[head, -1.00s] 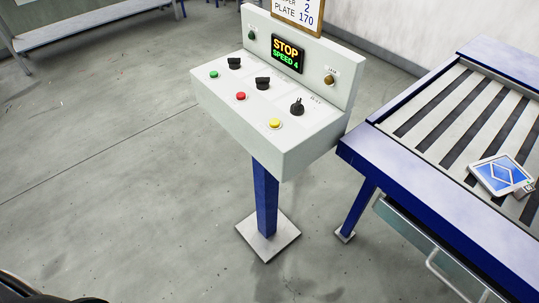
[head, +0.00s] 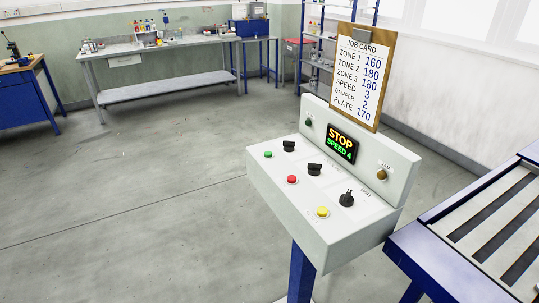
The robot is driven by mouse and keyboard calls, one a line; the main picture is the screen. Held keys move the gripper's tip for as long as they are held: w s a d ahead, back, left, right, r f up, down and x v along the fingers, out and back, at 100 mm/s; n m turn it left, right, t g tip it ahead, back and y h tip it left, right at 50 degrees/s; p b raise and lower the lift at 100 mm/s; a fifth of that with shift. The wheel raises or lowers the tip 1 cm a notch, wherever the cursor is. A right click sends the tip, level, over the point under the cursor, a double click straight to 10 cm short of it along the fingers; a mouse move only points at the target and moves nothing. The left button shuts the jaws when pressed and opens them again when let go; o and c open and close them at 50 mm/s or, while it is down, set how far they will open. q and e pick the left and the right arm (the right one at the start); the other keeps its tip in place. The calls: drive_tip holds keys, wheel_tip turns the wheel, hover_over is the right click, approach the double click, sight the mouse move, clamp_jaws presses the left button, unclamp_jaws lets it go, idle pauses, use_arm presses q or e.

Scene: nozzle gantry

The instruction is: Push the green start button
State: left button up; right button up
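The green start button (head: 268,154) is at the far left of the sloped top of a pale control console (head: 287,205). A red button (head: 292,180) and a yellow button (head: 322,211) sit along the same front row. Several black knobs (head: 314,169) stand behind them. The console's display (head: 341,144) reads STOP, SPEED 4. Neither of my grippers is in view, and nothing touches the buttons.
A job card (head: 362,78) on a clipboard stands behind the console. A blue-framed slatted table (head: 450,262) is close on the right. A workbench (head: 170,45) and a blue cabinet (head: 25,98) stand at the back. The floor left of the console is clear.

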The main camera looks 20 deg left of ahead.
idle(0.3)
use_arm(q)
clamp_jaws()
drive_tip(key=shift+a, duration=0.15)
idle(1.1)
